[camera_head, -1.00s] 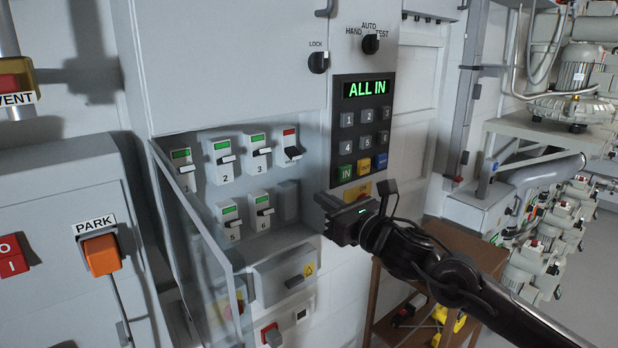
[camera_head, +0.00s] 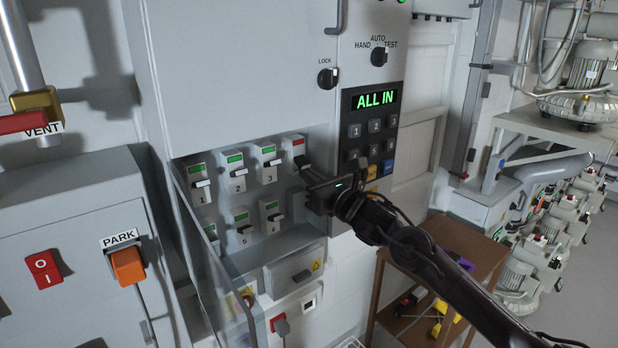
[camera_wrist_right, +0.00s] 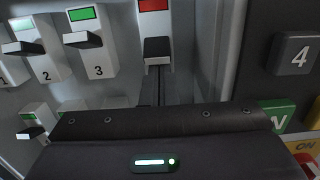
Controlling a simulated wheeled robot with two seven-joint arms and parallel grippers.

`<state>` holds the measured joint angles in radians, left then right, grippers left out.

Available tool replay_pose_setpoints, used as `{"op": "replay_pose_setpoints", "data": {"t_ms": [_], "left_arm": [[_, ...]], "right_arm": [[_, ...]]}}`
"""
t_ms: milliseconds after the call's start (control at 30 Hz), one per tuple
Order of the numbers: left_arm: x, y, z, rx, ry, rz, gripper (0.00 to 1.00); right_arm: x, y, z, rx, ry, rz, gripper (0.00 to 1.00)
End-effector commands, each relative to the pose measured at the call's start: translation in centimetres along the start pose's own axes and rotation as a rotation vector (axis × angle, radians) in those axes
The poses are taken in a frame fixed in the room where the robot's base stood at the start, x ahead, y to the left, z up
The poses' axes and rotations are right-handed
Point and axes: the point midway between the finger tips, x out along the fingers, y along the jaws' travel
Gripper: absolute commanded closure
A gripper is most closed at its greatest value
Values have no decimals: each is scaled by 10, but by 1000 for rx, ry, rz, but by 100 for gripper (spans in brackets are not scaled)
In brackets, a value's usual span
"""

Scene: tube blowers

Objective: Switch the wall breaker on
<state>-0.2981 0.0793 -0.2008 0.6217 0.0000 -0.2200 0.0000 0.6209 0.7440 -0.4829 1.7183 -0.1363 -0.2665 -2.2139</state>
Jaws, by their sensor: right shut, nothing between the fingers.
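The breaker with a red window (camera_head: 294,143) is at the right end of the top row in the recessed wall panel. Its dark lever (camera_wrist_right: 157,48) sits low beneath the red window (camera_wrist_right: 154,5) in the right wrist view. My right gripper (camera_head: 305,168) is shut and empty, with its tips at or just below that lever. I cannot tell whether they touch it. The gripper body hides the breaker's lower part and the space under it. The other breakers, such as breaker 3 (camera_head: 267,157), show green windows. My left gripper is not in view.
A keypad panel (camera_head: 372,130) reading "ALL IN" is right of the recess. A clear open cover (camera_head: 213,250) stands at the recess's left edge. A grey box with an orange PARK switch (camera_head: 128,266) is at left. A brown stand (camera_head: 470,245) is below my right arm.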

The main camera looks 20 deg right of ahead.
Motion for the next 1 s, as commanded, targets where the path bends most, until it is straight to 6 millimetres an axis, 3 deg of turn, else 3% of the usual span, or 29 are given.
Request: {"op": "replay_pose_setpoints", "data": {"t_ms": [1000], "left_arm": [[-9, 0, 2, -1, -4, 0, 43]], "right_arm": [[-3, 0, 6, -1, 114, -1, 100]]}}
